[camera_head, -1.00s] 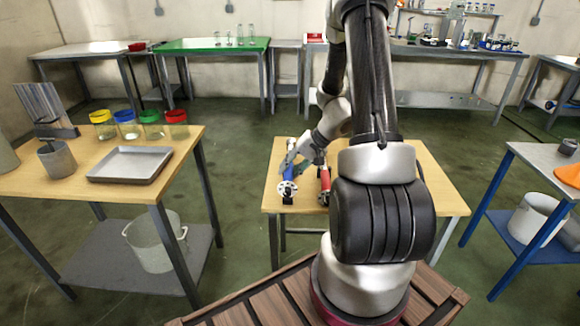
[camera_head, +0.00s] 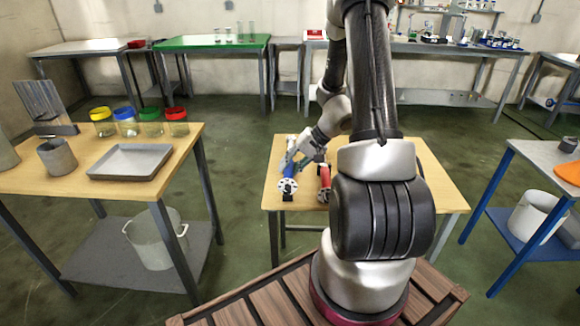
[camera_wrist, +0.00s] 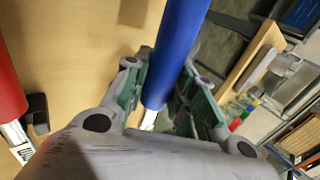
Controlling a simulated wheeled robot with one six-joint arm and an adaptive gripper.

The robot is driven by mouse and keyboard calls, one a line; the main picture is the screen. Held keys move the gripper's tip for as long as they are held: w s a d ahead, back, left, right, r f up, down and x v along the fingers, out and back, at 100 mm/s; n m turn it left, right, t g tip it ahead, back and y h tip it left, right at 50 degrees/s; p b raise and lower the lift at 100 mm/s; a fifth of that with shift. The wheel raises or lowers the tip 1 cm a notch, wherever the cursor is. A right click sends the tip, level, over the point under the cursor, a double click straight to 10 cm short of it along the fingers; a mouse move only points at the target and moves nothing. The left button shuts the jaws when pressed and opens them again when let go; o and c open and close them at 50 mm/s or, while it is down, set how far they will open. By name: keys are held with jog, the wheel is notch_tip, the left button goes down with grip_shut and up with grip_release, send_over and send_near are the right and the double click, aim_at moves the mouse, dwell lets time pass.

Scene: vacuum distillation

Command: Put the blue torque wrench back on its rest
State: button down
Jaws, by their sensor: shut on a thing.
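The blue torque wrench (camera_head: 290,171) is at the left side of the small wooden table (camera_head: 420,182) in front of me, its round head toward me. In the wrist view its blue handle (camera_wrist: 182,45) runs between the two green-padded fingers of my gripper (camera_wrist: 160,90), which is shut on it. My gripper also shows in the head view (camera_head: 299,160), over the far half of the wrench. Whether the wrench touches its rest cannot be told; the rest is mostly hidden.
A red torque wrench (camera_head: 324,178) lies just right of the blue one, and its red handle shows at the wrist view's left (camera_wrist: 8,80). My arm hides part of the table. A left table holds a metal tray (camera_head: 130,161) and jars.

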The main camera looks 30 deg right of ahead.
jog(key=shift+f, duration=1.5)
jog(key=c, duration=1.1)
grip_release()
